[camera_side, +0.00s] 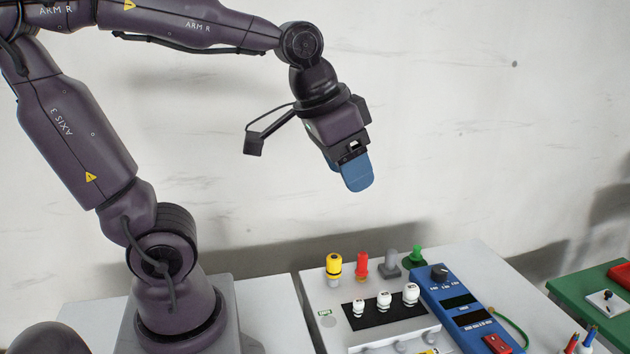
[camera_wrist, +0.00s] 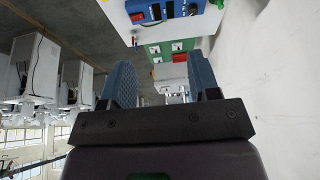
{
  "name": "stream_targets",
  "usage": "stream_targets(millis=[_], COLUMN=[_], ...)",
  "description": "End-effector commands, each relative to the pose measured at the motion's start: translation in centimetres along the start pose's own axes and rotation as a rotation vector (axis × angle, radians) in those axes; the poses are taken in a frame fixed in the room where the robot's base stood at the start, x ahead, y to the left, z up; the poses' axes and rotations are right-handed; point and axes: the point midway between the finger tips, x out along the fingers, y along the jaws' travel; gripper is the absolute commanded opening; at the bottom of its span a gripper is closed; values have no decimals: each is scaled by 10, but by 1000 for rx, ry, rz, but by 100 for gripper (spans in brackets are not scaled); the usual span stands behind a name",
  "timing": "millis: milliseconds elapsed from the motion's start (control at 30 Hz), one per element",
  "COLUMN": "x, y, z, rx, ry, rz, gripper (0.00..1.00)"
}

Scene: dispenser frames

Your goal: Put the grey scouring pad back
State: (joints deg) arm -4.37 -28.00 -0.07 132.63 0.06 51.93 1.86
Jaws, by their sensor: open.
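My gripper (camera_side: 355,172) is held high above the bench in front of the white wall, with its blue fingers pointing down. In the wrist view my gripper (camera_wrist: 161,78) shows two blue ribbed fingers apart with nothing between them. I cannot make out a grey scouring pad or a dispenser frame in either view. A small grey upright part (camera_side: 389,264) stands on the white bench, but it looks like a knob or fitting rather than a pad.
A yellow part (camera_side: 334,266), a red part (camera_side: 362,264) and a green part (camera_side: 413,256) line the white bench. White knobbed pieces (camera_side: 384,299) sit on a black strip beside a blue instrument panel (camera_side: 464,308). A green board (camera_side: 590,300) lies right. The air around my gripper is clear.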

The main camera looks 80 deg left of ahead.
Motion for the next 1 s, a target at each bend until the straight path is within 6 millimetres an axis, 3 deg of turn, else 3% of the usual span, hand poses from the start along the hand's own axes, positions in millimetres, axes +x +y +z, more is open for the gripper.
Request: stream_targets(millis=[100,300,1000], x=[-9,-11,-11], y=[11,17,17], z=[31,52,52], rx=[22,35,34], ry=[52,83,83], rz=[19,33,33], gripper=[56,56,56])
